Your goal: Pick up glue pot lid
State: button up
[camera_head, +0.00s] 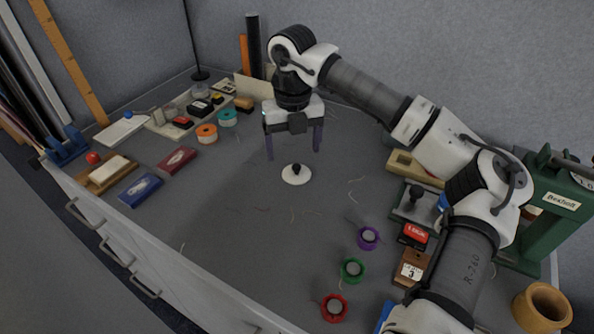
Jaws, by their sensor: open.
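A round white lid with a dark knob (296,176), which looks like the glue pot lid, lies flat on the grey table near its middle. My gripper (294,148) is above it, pointing down, with its two dark fingers spread wide and nothing between them. The fingertips appear above and behind the lid, apart from it. No glue pot can be made out for certain.
Orange (206,133) and teal (228,117) spools stand at the left. Purple (368,237), green (352,269) and red (334,306) spools stand at the front right. A green press (549,222) is at the right. The table around the lid is clear except for thread scraps.

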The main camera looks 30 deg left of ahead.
aim_at(297, 166)
jog(key=shift+w+d+f+p, duration=0.1)
jog(key=shift+w+f+p, duration=0.1)
jog(key=shift+f, duration=0.85)
jog(key=shift+w+a+f+p, duration=0.1)
jog(key=shift+f+p, duration=0.1)
jog(key=shift+f, duration=0.9)
jog(key=shift+w+d+f+p, duration=0.1)
jog(key=shift+w+f+p, duration=0.1)
jog(key=shift+f, duration=0.85)
jog(key=c, duration=1)
